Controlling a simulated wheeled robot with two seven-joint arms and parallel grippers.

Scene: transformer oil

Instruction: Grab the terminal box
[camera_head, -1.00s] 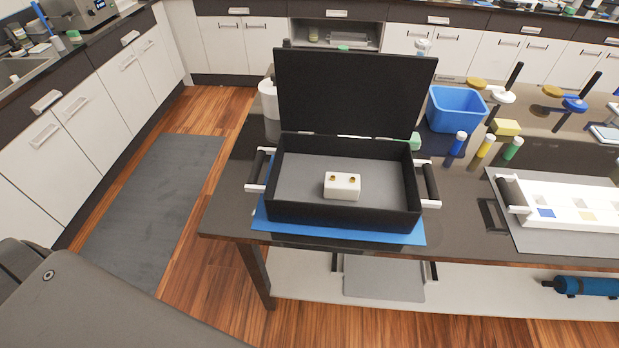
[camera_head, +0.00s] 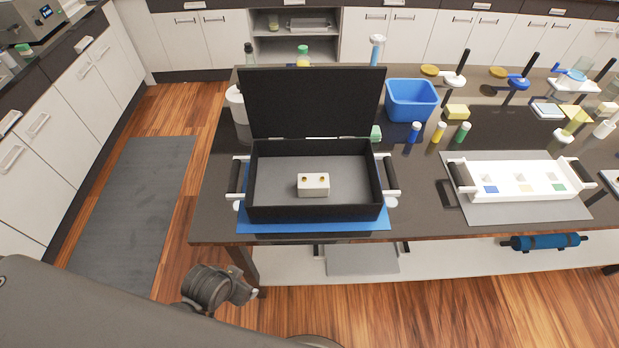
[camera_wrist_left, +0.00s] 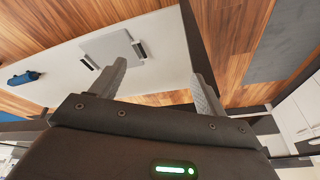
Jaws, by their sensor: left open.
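The terminal box looks to be the small white block (camera_head: 313,188) with two brass-coloured studs on top. It sits on the grey floor of an open black case (camera_head: 318,214), toward the front. My left gripper shows beside the table's front left edge in the head view (camera_head: 250,294), lower left of the case and well apart from the block. In the left wrist view its two fingers are spread with nothing between them (camera_wrist_left: 156,72). The block does not show in that view. My right gripper is not in view.
The case's lid (camera_head: 310,103) stands upright behind it, with handles at both sides. The case rests on a blue mat (camera_head: 300,226) on the dark table (camera_head: 420,215). A blue bin (camera_head: 411,103), several small bottles and a white rack (camera_head: 520,181) stand to the right.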

